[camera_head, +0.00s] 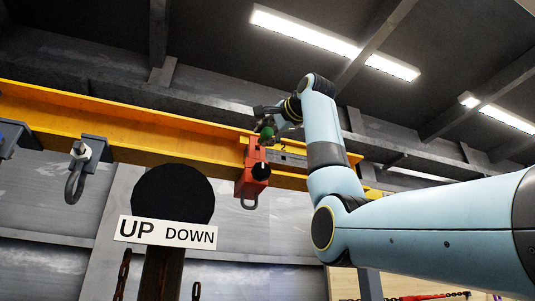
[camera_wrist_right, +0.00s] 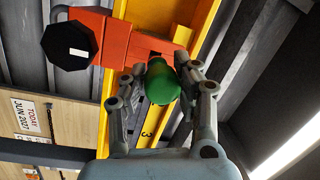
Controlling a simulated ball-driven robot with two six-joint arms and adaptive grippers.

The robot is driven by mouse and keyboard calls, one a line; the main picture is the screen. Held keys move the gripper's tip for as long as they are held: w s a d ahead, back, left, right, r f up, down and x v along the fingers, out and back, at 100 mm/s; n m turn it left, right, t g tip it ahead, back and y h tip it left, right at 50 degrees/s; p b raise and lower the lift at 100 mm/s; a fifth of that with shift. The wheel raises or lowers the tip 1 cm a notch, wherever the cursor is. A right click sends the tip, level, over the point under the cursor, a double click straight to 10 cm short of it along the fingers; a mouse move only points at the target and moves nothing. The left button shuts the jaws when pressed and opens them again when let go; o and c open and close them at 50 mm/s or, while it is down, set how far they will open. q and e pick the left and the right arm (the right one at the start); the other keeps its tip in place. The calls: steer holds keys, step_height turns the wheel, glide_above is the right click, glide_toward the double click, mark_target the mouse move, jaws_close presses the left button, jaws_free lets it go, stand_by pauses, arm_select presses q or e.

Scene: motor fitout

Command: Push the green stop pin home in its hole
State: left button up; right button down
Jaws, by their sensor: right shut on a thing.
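The green stop pin (camera_wrist_right: 161,84) has a rounded green head and sits between the fingers of my right gripper (camera_wrist_right: 161,88) in the right wrist view. In the head view the green pin (camera_head: 267,134) shows small at the top of the red-orange trolley (camera_head: 248,180) on the yellow beam. My right gripper (camera_head: 272,118) is shut on the pin there. The orange trolley body (camera_wrist_right: 120,40) lies right behind the pin in the wrist view. The hole and the pin's far end are hidden, so I cannot tell how deep the pin sits. My left gripper is not in view.
The yellow beam (camera_head: 120,125) runs across under the grey ceiling. A black knob (camera_head: 261,171) sticks out of the trolley. A grey shackle (camera_head: 76,178) hangs further left. An "UP DOWN" sign (camera_head: 168,233) and black disc (camera_head: 172,194) stand in front, lower left.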

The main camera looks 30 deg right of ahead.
mark_target(263, 140)
steer(key=shift+w+d+p, duration=0.2)
steer(key=shift+w+p, duration=0.3)
steer(key=shift+w, duration=0.25)
steer(key=shift+w+d+p, duration=0.15)
steer(key=shift+w+p, duration=0.35)
steer(key=shift+w, duration=0.25)
steer(key=c, duration=0.9)
jaws_free()
steer(key=s, duration=1.2)
steer(key=shift+a+f, duration=0.35)
steer(key=shift+f, duration=0.05)
steer(key=shift+w, duration=0.1)
